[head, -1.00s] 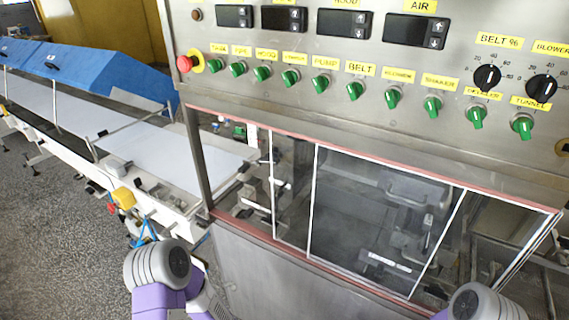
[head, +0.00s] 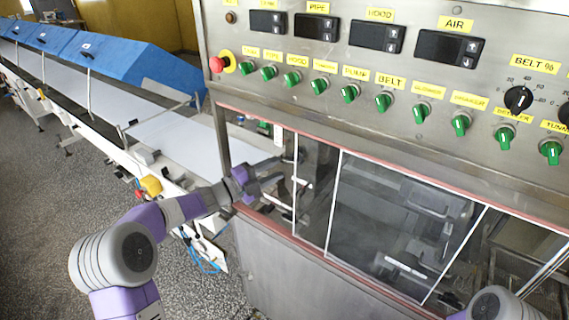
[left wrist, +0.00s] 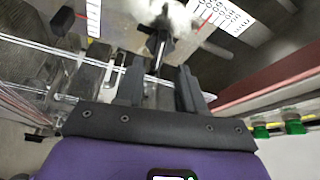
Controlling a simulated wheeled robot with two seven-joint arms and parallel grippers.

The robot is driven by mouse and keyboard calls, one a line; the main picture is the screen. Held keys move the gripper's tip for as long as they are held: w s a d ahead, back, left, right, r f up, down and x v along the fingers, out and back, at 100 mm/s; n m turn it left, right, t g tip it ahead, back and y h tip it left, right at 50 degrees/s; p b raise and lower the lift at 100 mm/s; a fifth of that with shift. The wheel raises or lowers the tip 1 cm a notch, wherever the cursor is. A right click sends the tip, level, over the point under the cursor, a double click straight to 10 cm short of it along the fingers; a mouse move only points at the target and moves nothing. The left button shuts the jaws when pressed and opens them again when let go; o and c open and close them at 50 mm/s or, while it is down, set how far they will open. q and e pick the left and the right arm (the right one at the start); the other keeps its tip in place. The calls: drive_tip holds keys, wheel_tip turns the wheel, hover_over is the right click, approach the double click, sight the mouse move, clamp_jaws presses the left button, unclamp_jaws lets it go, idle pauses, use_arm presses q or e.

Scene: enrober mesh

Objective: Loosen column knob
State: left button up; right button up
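My left gripper (head: 272,174) reaches in at the left end of the machine's clear-panelled enclosure (head: 385,215). In the left wrist view its two dark fingers (left wrist: 159,75) stand apart with nothing clearly held between them. A dark post-like part with a small lever or knob (left wrist: 158,42) shows just beyond the fingertips; I cannot tell for sure whether it is the column knob. In the head view the spot in front of the gripper is small and partly hidden by the fingers. My right gripper is out of view; only a grey joint of my right arm shows at the bottom right.
The control panel (head: 400,80) with green switches and a red stop button (head: 218,64) is above the enclosure. A white conveyor belt (head: 170,135) with blue covers (head: 120,60) runs off to the left. A reddish edge strip and clear panels border the gripper.

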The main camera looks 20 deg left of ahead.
sight(291, 162)
use_arm(q)
drive_tip(key=shift+x, duration=2.1)
clamp_jaws()
